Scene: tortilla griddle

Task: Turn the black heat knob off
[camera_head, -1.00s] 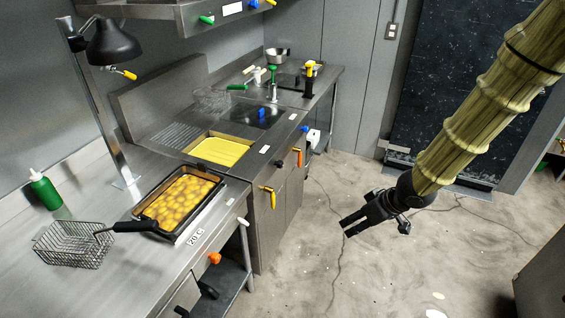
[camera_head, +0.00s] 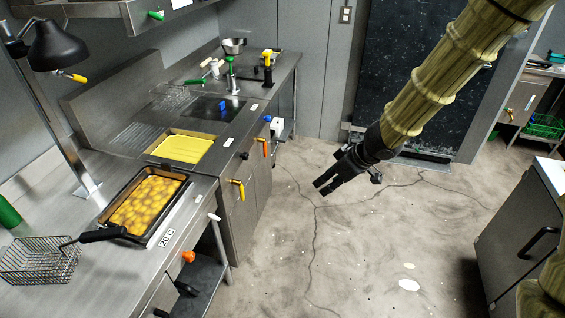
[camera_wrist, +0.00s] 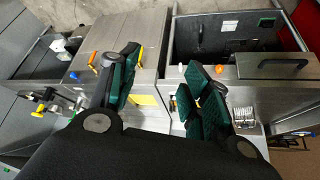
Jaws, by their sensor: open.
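The black heat knob (camera_head: 244,155) is a small dark knob on the front face of the middle counter unit, between a yellow handle and an orange handle. In the wrist view I cannot pick it out with certainty. My gripper (camera_head: 322,186) is to the right of the knob, over open floor, apart from the counter and touching nothing. In the wrist view its two green-padded fingers (camera_wrist: 160,88) are spread apart with nothing between them.
Other knobs along the counter front are blue (camera_head: 267,118), white (camera_head: 215,217) and orange (camera_head: 188,256). A cabinet (camera_head: 515,225) stands at right. The floor (camera_head: 340,250) between is clear.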

